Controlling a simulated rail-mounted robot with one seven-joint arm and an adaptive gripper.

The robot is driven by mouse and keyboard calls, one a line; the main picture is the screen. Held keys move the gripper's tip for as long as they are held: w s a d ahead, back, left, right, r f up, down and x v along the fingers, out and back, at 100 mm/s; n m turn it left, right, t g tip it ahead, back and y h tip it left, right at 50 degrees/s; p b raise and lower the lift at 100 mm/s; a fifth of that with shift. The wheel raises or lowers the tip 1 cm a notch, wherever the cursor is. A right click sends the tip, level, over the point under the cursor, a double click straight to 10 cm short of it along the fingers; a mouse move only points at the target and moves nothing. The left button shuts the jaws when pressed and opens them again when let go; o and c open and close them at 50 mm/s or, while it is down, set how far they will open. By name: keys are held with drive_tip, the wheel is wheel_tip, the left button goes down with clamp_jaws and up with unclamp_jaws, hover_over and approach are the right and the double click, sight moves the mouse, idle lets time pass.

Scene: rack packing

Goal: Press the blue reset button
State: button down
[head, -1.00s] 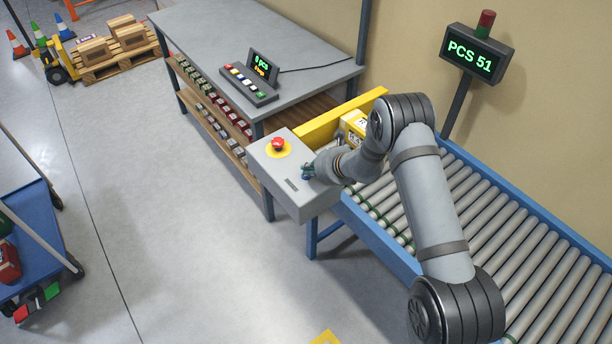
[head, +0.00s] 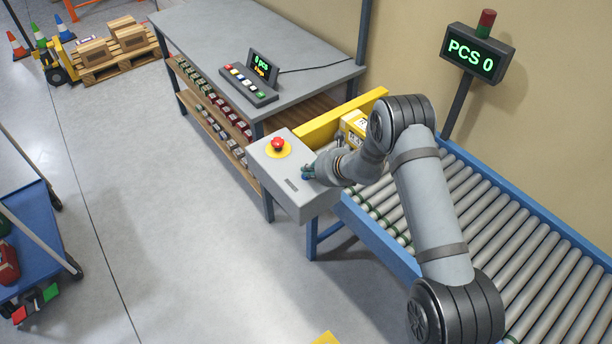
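The blue reset button (head: 306,178) shows only as a small bit of blue on top of the grey control box (head: 297,206). My gripper (head: 309,172) is right at it, with its tip over or on the button and hiding most of it. The gripper is too small and too covered to tell whether its fingers are open or shut, or whether they touch the button. A red mushroom button (head: 278,143) on a yellow disc stands on the same box. The display (head: 473,54) on a post reads "PCS 0".
A roller conveyor (head: 508,235) with blue rails runs to the right under my arm. A yellow guard (head: 335,113) and a yellow box (head: 354,124) are behind the control box. A grey table (head: 245,45) holds a button panel (head: 249,84). A blue cart (head: 38,232) is at left.

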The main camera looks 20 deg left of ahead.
drive_tip(key=shift+r, duration=0.1)
idle(0.3)
drive_tip(key=shift+r+p, duration=0.4)
drive_tip(key=shift+r, duration=0.2)
drive_tip(key=shift+r+p, duration=1.7)
drive_tip(key=shift+r, duration=0.85)
drive_tip(key=shift+s+f, duration=0.1)
